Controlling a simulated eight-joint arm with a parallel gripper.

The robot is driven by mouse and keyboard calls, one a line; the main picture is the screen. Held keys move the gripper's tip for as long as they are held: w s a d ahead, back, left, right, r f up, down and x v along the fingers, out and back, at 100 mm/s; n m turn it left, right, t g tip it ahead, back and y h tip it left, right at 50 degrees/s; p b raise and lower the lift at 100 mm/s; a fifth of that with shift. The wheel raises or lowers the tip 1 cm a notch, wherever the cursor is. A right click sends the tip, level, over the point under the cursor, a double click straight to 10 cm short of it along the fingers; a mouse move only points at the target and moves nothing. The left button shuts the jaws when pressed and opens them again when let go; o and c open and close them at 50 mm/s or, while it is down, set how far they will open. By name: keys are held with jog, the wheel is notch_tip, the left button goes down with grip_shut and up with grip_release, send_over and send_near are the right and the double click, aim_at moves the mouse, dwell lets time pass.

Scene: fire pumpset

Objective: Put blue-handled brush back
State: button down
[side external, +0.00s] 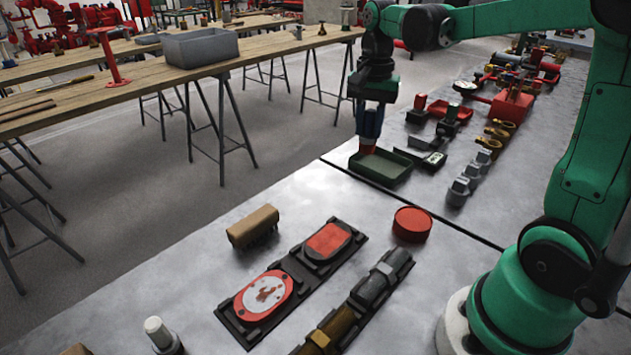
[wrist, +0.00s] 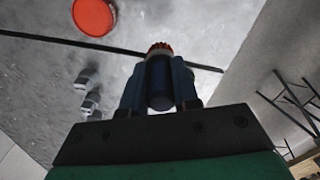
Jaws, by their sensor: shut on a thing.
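My gripper (side external: 370,122) points down and is shut on the blue-handled brush. The brush's red end (side external: 367,147) shows below the fingers, at the left part of a green tray (side external: 398,172). I cannot tell whether the brush touches the tray. In the wrist view my gripper (wrist: 160,88) has one finger on each side of the brush's dark blue handle (wrist: 159,82), and the red bristles (wrist: 160,47) show beyond it. The fingers hide part of the handle in the side view.
A red round tin (side external: 412,224) and a tan block (side external: 253,227) stand on the near grey table. Several fittings (side external: 470,180) line the table right of the tray. Floor opens to the left.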

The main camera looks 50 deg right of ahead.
notch_tip(320, 180, down, 12)
jog(key=shift+r, duration=0.1)
dwell(0.4)
jog(key=shift+f, duration=0.2)
jog(key=c, duration=0.7)
grip_release()
jog(key=shift+o, duration=0.2)
